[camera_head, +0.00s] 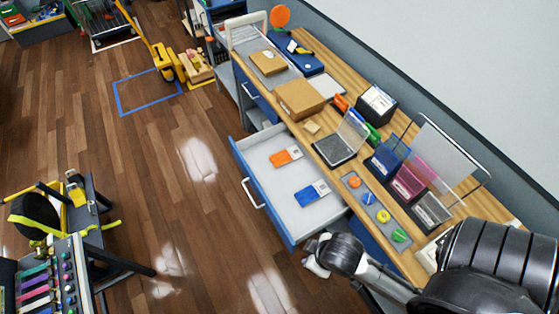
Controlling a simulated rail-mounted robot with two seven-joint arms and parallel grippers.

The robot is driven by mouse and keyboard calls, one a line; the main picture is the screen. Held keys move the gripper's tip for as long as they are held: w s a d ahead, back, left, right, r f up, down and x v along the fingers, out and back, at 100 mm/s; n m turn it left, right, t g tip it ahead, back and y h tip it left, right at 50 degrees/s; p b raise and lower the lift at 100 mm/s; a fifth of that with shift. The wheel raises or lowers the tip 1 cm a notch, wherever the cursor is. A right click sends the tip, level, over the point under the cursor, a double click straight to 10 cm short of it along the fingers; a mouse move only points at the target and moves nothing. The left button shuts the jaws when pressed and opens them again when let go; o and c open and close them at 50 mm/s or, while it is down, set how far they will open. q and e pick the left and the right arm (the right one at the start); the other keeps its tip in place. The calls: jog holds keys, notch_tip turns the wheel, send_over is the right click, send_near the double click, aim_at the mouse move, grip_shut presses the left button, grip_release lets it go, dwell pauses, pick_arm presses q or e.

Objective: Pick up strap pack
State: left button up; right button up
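An open drawer (273,215) sticks out from the wooden-topped bench. In it lie two flat packs that look like strap packs: an orange and white one (284,157) nearer the back and a blue and white one (310,194) nearer the front. They lie apart. My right arm comes in from the lower right. Its gripper (316,262) is beside the near corner of the drawer, apart from both packs. It is small and partly hidden by the wrist, so its opening does not show. My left gripper is not in view.
The bench top (330,72) holds a cardboard box (300,100), an open clear-lidded case (341,142), blue, pink and grey bins, and a strip (375,210) of colored knobs. A rack of colored straps (45,280) stands at lower left. The wooden floor between is clear.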

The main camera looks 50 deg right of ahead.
jog(key=o, duration=1.1)
jog(key=shift+a, duration=0.1)
jog(key=shift+w, duration=0.1)
